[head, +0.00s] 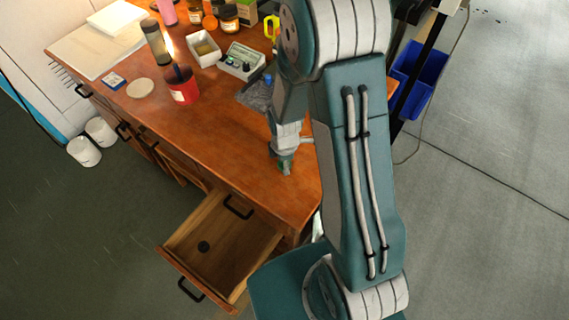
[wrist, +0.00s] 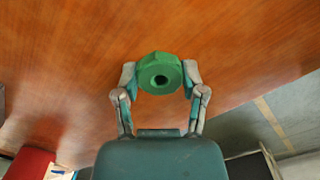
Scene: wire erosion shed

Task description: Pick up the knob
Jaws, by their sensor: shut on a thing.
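The knob (wrist: 146,75) is a green ring-like piece with a dark round hole in its middle, seen in the wrist view. My gripper (wrist: 160,80) has one finger against each side of it and is shut on it. In the head view my gripper (head: 285,164) is low over the front right part of the wooden desk top, near its edge. Only a bit of green shows between the fingers there. I cannot tell whether the knob touches the desk top.
An open drawer (head: 186,268) with a small dark round thing (head: 203,246) in it juts out below the desk (head: 215,150). Blue bins (head: 414,85) are at the right.

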